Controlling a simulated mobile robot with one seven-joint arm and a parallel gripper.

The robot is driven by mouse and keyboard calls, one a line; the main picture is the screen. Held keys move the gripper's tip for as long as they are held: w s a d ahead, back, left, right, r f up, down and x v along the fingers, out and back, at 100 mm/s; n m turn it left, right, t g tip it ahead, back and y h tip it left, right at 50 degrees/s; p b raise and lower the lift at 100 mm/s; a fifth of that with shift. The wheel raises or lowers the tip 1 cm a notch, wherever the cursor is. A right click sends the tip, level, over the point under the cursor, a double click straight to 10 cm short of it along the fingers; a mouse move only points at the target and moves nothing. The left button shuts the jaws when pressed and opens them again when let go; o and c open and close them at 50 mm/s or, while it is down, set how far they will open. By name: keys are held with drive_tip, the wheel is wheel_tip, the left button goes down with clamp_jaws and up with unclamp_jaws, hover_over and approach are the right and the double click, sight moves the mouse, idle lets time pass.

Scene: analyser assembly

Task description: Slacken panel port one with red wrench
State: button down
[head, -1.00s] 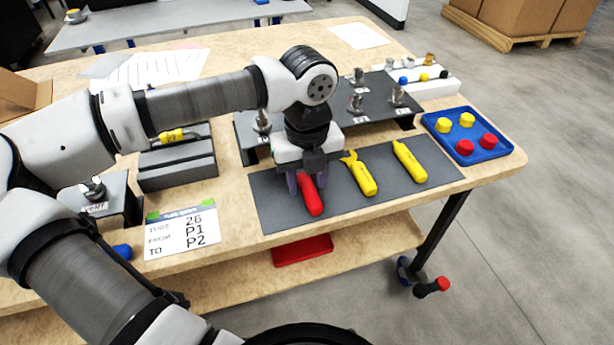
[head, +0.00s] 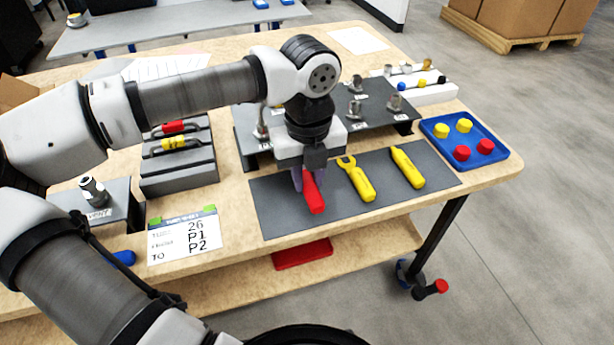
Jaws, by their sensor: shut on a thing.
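The red wrench (head: 314,196) is at the left end of the dark grey mat (head: 280,222), its red handle showing. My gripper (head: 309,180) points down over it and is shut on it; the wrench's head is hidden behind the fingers. I cannot tell whether the wrench is clear of the mat. The dark panel (head: 377,121) stands behind the mat with several metal ports on top. One port (head: 262,128) shows left of my gripper. My wrist hides part of the panel, and the port labels are too small to read.
A yellow wrench (head: 357,180) and another yellow tool (head: 407,168) lie right of my gripper. A blue tray (head: 482,158) holds red and yellow caps. A card (head: 184,236) reads 26, P1, P2. A grey block (head: 178,172) stands left.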

drive_tip(key=r, duration=0.1)
drive_tip(key=r+p, duration=0.1)
drive_tip(key=shift+s+d+r, duration=0.15)
drive_tip(key=shift+s+r, duration=0.15)
drive_tip(key=shift+r, duration=0.05)
drive_tip(key=shift+f, duration=0.15)
drive_tip(key=f+b, duration=0.1)
drive_tip(key=f, duration=0.1)
drive_tip(key=w+f+b, duration=0.1)
drive_tip(key=f, duration=0.1)
drive_tip(key=f+b, duration=0.1)
drive_tip(key=f, duration=0.1)
drive_tip(key=shift+w+a+f, duration=0.2)
drive_tip(key=shift+a+f, duration=0.05)
drive_tip(key=shift+f, duration=0.05)
wheel_tip(320, 180, up, 2)
drive_tip(key=shift+r+p, duration=0.2)
drive_tip(key=shift+p, duration=0.8)
wheel_tip(320, 180, up, 2)
drive_tip(key=shift+p, duration=1.2)
drive_tip(key=shift+w+r+p, duration=0.1)
drive_tip(key=shift+r+p, duration=0.3)
drive_tip(key=shift+r, duration=0.25)
